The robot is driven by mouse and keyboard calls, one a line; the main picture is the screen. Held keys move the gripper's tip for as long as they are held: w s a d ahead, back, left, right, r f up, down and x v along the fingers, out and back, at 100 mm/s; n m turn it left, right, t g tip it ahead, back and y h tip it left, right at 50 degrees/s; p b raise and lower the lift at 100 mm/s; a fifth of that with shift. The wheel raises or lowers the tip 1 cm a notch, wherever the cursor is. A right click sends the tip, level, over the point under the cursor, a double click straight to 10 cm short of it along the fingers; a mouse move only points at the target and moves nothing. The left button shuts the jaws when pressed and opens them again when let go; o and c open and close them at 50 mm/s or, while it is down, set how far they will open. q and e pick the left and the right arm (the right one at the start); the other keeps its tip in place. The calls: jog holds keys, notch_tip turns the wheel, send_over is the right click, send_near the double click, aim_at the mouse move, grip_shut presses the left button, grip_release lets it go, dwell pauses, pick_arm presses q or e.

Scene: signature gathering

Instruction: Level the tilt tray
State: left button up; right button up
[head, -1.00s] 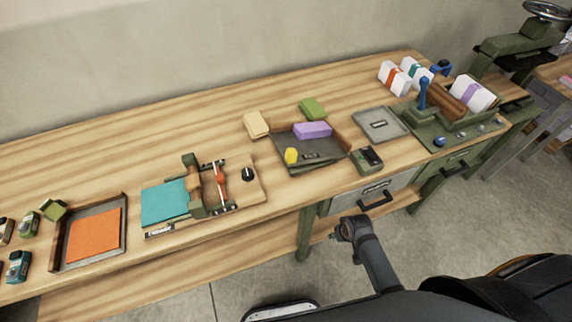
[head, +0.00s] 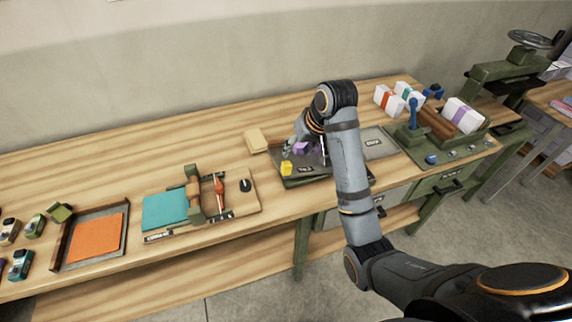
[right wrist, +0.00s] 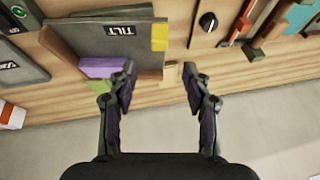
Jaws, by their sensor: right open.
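The tilt tray (head: 290,182) is dark grey with raised walls and stands mid-bench; my arm hides its right part in the head view. In the right wrist view the tray (right wrist: 75,38) shows its TILT label. A yellow block (right wrist: 159,38) and a purple block (right wrist: 102,68) are on it, and a green block (right wrist: 98,86) is beside its wall. My right gripper (right wrist: 160,78) is open and empty, with its fingers over the wall side near a tray corner. In the head view this gripper (head: 301,132) is above the tray's back. How far the tray tilts is unclear.
A cream block (head: 256,140) lies behind the tray. A teal-sheet fixture (head: 166,208) with a black knob is to the left, and an orange-sheet tray (head: 94,238) farther left. A grey plate (head: 378,143) and a green press-like fixture (head: 440,150) are to the right.

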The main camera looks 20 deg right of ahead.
aim_at(287, 163)
jog(key=b+x, duration=0.5)
jog(key=x, duration=0.1)
jog(key=shift+s+d, duration=0.1)
jog(key=p+x, duration=0.1)
jog(key=x, duration=0.2)
jog(key=shift+w+f, duration=0.45)
jog(key=shift+f, duration=0.35)
grip_shut()
